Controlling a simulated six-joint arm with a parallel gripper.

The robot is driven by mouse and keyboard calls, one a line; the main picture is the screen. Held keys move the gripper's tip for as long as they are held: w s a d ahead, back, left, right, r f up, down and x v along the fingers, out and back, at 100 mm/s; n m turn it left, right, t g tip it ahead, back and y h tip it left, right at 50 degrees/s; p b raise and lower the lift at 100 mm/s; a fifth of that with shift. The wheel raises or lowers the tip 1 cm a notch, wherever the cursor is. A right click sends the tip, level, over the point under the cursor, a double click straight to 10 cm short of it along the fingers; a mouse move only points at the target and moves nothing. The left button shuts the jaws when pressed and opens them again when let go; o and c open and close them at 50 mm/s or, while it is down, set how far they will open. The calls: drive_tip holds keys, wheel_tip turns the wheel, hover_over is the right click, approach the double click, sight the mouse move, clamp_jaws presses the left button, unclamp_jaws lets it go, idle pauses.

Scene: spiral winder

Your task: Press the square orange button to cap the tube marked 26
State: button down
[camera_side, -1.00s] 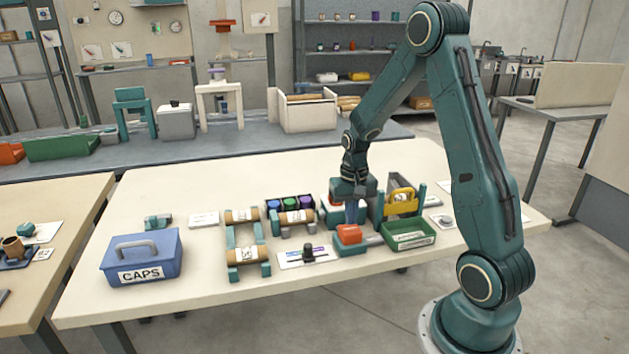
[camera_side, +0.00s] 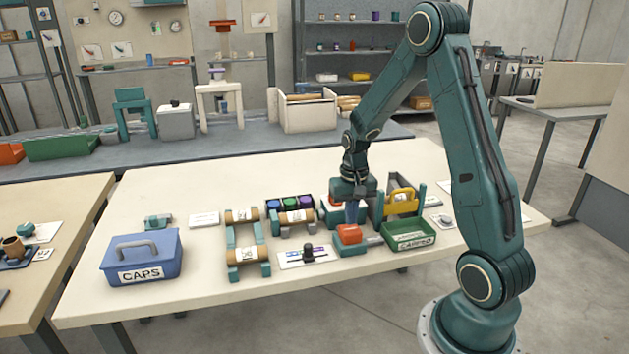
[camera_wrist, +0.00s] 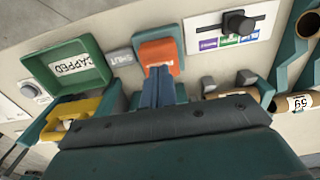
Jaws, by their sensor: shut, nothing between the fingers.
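The square orange button (camera_side: 348,232) sits on a teal block near the front of the table, left of the green tray. It also shows in the wrist view (camera_wrist: 160,52). My gripper (camera_side: 351,222) is shut and empty, pointing down at the button's rear part. In the wrist view its blue-grey fingers (camera_wrist: 161,98) overlap the button's near edge; I cannot tell whether they touch it. Tan tubes lie on teal stands: an upper one (camera_side: 243,215), a lower one (camera_side: 246,255), and one nearer the button (camera_side: 296,217).
A green tray (camera_side: 411,242) marked CAPPED stands right of the button, with a yellow-handled part (camera_side: 402,197) behind it. A colour card (camera_side: 290,262) with a black slider lies left. Coloured caps (camera_side: 290,202) stand behind. A blue CAPS box (camera_side: 120,268) is far left.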

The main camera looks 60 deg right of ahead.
sight(350, 228)
drive_tip(key=shift+f, duration=1.9)
drive_tip(key=shift+r, duration=0.1)
idle(0.6)
drive_tip(key=shift+r, duration=3.95)
